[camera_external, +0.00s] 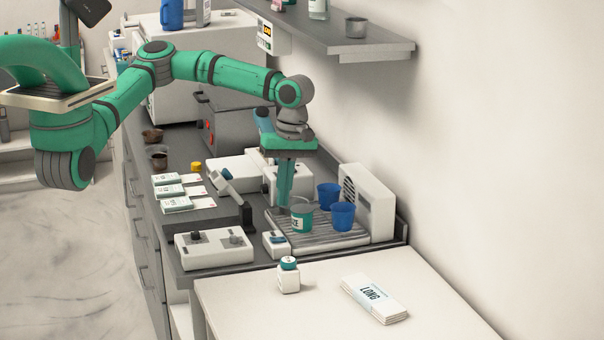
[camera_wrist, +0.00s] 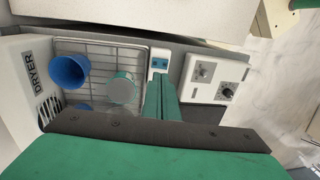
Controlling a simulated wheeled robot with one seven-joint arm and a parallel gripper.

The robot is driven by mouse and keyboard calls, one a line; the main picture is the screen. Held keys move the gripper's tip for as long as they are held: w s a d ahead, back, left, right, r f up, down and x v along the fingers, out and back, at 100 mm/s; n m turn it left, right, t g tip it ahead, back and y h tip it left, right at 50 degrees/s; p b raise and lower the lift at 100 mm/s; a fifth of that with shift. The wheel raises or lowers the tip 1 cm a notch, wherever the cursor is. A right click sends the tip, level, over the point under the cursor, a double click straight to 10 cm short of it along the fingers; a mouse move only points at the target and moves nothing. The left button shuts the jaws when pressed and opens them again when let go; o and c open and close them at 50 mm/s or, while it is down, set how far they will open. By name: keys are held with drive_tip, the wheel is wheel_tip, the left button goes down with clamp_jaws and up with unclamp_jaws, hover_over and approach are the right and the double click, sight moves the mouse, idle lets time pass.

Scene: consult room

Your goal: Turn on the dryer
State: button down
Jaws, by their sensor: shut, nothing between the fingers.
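The dryer (camera_external: 372,205) is a white upright box with a vent, at the back right of a wire rack (camera_external: 325,240). In the wrist view the dryer (camera_wrist: 32,84) shows its label at the left edge. A small white box with a blue rocker switch (camera_external: 276,244) sits at the rack's front left corner. The switch box also shows in the wrist view (camera_wrist: 159,55), just beyond my fingertips. My gripper (camera_external: 284,204) points down, shut and empty, over the rack's left side. In the wrist view my gripper (camera_wrist: 161,82) overlaps the switch box's near end; I cannot tell contact.
A white box with knobs (camera_external: 214,250) lies left of the switch. A small bottle (camera_external: 289,276) stands on the front table, which has free room. A shelf (camera_external: 330,35) overhangs behind.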

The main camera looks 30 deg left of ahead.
wheel_tip(320, 180, up, 5)
hover_over(273, 238)
drive_tip(key=w+d, duration=0.2)
drive_tip(key=d, duration=0.1)
drive_tip(key=shift+w+a+r, duration=0.1)
drive_tip(key=shift+a+r, duration=0.05)
drive_tip(key=shift+a, duration=0.05)
drive_tip(key=n, duration=1.2)
drive_tip(key=a+n, duration=0.1)
drive_tip(key=n, duration=0.5)
drive_tip(key=shift+s, duration=0.35)
drive_tip(key=f, duration=0.4)
drive_tip(key=a+f, duration=0.1)
drive_tip(key=f, duration=0.4)
drive_tip(key=s+f, duration=0.1)
drive_tip(key=f, duration=0.4)
drive_tip(key=shift+s+a, duration=0.1)
drive_tip(key=shift+a, duration=0.05)
